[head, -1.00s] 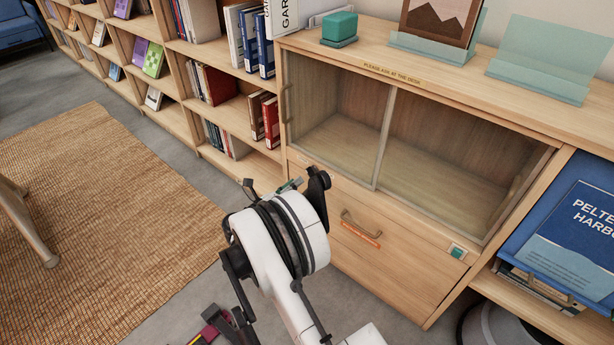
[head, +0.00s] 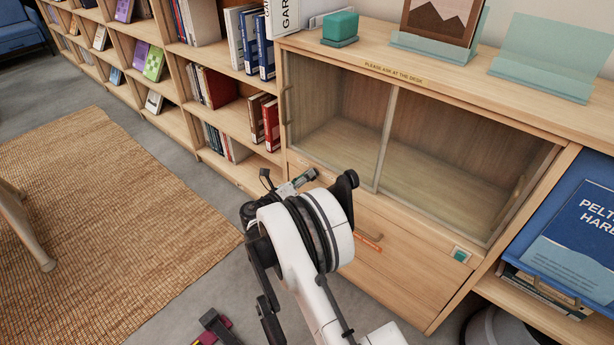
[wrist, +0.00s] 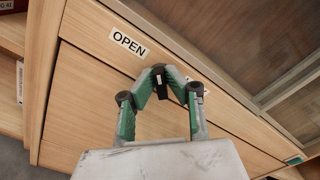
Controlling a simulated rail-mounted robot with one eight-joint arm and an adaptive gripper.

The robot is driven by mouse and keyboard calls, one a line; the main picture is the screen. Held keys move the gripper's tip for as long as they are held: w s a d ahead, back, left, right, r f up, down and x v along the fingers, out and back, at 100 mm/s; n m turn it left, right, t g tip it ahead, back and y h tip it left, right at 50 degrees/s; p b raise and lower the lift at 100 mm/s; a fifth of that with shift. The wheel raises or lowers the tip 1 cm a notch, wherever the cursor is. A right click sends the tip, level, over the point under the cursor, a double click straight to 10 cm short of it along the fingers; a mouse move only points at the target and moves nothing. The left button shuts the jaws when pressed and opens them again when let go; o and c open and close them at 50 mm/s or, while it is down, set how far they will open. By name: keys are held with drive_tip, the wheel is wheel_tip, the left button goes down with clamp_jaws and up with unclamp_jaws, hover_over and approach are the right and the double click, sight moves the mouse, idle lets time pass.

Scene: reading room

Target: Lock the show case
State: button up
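The show case (head: 420,95) is a light wood cabinet with sliding glass doors above a wooden front panel. Its glass doors (head: 386,140) look closed. My gripper (head: 308,177) is at the upper left of the lower panel, just below the glass; in the wrist view my gripper (wrist: 159,72) has its green-grey fingers bent together at the tips. A small dark piece with a white stripe (wrist: 158,80) shows at the tips; I cannot tell whether it is a lock part or held. An OPEN label (wrist: 129,43) is just left of the tips. A second label is mostly hidden behind the right finger.
A teal square (head: 461,255) is on the panel's right side. A panel handle (head: 371,233) and orange label are partly behind my arm. Bookshelves (head: 215,90) stand left. A teal box (head: 340,25) and display stands are on top.

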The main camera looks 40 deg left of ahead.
clamp_jaws()
drive_tip(key=shift+m, duration=0.4)
drive_tip(key=shift+d+m, duration=0.15)
drive_tip(key=shift+m, duration=2.7)
drive_tip(key=shift+d+m, duration=0.2)
drive_tip(key=shift+m, duration=2.7)
drive_tip(key=shift+d+m, duration=0.15)
drive_tip(key=shift+m, duration=2.7)
drive_tip(key=o, duration=0.6)
unclamp_jaws()
drive_tip(key=shift+o, duration=0.2)
drive_tip(key=shift+s, duration=0.1)
